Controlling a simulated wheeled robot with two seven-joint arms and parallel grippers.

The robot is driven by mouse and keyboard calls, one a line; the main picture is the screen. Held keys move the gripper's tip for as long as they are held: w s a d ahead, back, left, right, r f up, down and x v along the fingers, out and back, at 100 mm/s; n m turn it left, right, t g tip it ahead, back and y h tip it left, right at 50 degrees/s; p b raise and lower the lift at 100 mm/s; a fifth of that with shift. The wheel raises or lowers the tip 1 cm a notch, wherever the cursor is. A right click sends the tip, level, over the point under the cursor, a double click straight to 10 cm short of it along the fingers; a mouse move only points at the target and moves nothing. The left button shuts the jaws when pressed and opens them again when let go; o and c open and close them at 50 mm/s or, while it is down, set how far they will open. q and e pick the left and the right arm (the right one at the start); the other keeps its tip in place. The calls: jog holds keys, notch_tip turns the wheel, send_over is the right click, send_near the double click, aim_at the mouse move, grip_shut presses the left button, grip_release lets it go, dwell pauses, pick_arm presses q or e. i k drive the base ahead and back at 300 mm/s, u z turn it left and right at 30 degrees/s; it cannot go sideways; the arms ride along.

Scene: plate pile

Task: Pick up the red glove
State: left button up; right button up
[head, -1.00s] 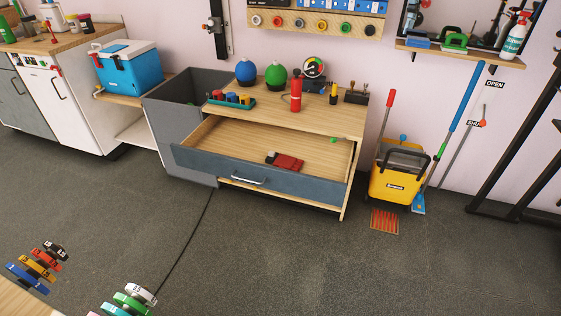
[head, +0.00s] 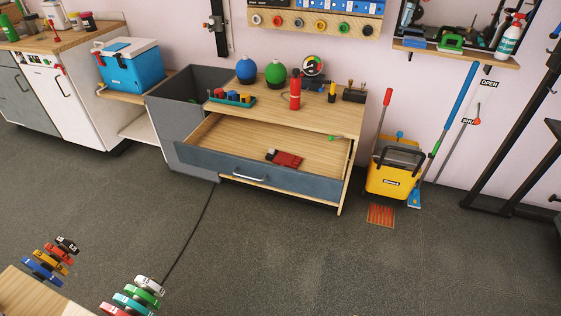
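The workbench (head: 334,118) carries a red extinguisher-like bottle (head: 295,93), a blue ball (head: 246,71) and a green ball (head: 275,75). A yellow bucket (head: 388,184) stands to its right. The floor (head: 290,255) in front is clear.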

aim_at(282, 158)
jog(key=u, duration=0.4)
jog(key=k, duration=0.2)
jog(key=z, duration=1.25)
jog(key=i, duration=1.5)
jog(key=u, duration=0.4)
